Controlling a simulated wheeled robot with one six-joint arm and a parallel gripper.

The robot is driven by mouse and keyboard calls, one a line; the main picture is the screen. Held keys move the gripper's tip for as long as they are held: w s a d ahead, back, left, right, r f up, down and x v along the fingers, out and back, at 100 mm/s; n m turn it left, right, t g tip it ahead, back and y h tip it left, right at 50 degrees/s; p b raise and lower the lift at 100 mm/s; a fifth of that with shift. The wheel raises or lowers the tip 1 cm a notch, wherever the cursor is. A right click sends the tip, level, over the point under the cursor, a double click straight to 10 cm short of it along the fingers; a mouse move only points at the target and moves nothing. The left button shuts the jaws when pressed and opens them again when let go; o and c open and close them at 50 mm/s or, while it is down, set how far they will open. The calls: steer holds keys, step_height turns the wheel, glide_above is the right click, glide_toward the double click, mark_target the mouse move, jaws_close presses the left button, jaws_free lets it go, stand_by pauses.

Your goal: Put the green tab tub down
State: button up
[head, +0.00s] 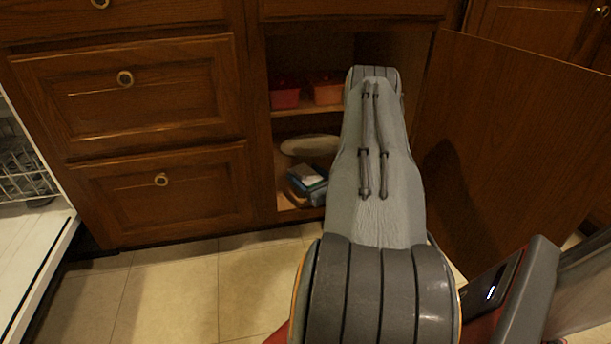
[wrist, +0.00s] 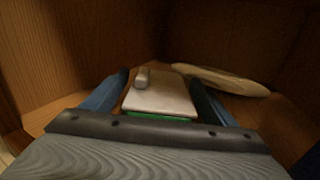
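The green tab tub (wrist: 160,97) is in the wrist view, between my fingers. It has a flat off-white lid with a pale raised tab at its far left and a green rim along the near edge. My gripper (wrist: 161,78) has one blue finger on each side of the tub. The fingers lie close along its sides, and I cannot tell whether they press on it. In the head view the pale lid (head: 307,174) shows low in the open cabinet, with blue finger parts beside it. The tub's underside is hidden, so its contact with the cabinet floor is unclear.
A beige oval dish (head: 310,145) stands behind the tub; in the wrist view it lies to the right (wrist: 222,80). Two reddish tubs (head: 285,94) (head: 327,90) sit on the shelf above. The open cabinet door (head: 510,150) is at right. The open dishwasher (head: 30,235) is at left.

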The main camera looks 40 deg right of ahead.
steer(key=shift+r, duration=0.2)
steer(key=s+p, duration=0.1)
steer(key=s, duration=0.3)
steer(key=s+a+p, duration=0.1)
steer(key=s+p, duration=0.1)
steer(key=s, duration=0.2)
steer(key=s+p, duration=0.2)
steer(key=s, duration=0.2)
steer(key=shift+a, duration=0.4)
steer(key=shift+f, duration=0.1)
